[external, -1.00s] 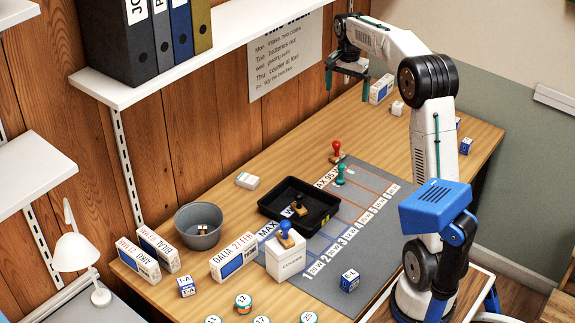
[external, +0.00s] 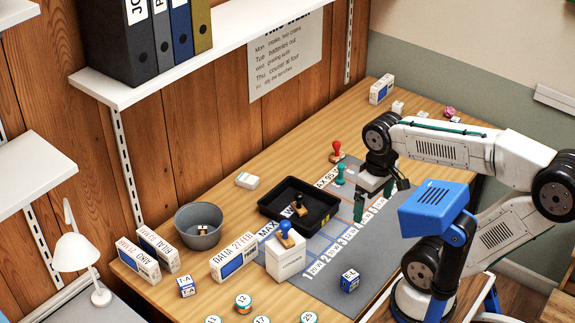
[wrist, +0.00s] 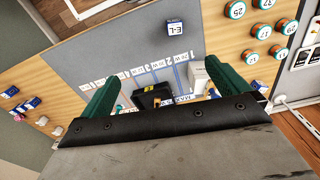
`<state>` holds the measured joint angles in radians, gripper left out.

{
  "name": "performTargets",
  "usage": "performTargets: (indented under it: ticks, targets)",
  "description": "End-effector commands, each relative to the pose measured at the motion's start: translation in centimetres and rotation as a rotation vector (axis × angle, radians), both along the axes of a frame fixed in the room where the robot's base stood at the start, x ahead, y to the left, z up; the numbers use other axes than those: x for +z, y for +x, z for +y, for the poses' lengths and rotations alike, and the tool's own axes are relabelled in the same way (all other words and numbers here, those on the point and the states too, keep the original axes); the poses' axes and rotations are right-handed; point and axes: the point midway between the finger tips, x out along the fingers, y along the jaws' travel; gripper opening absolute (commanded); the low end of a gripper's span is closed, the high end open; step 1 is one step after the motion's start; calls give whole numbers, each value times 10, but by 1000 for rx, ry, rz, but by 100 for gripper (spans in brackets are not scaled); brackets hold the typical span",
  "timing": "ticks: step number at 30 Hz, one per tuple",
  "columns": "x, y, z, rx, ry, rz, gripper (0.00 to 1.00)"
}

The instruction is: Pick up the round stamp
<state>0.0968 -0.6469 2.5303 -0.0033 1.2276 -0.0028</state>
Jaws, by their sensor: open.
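Several stamps stand in the external view; I cannot tell which one is the round stamp. One has a red handle (external: 337,147) and one a teal handle (external: 340,172), both near the mat's far left edge. A black-handled stamp (external: 298,204) is in the black tray (external: 275,215). A blue-handled stamp (external: 286,231) sits on a white box (external: 286,260). My gripper (external: 381,200) is open and empty above the mat, right of the teal stamp. In the wrist view, the tray (wrist: 153,97) shows between the green fingers, partly hidden by the gripper body.
A grey mat (external: 335,285) with numbered lanes lies on the wooden table. A grey bucket (external: 198,228) and labelled boxes (external: 233,257) stand at left. A blue-and-white cube (external: 349,280) lies on the mat. Round tins (external: 243,303) are at the front.

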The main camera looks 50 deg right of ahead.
Motion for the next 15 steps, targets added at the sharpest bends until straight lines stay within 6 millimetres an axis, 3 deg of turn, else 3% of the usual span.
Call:
performTargets:
  ticks: [3, 8, 15]
  targets:
    - [1, -15, 12, 56, -3, -49, 100]
    - [9, -17, 19, 92, -4, -87, 100]
    - [9, -16, 19, 92, -4, -85, 42]
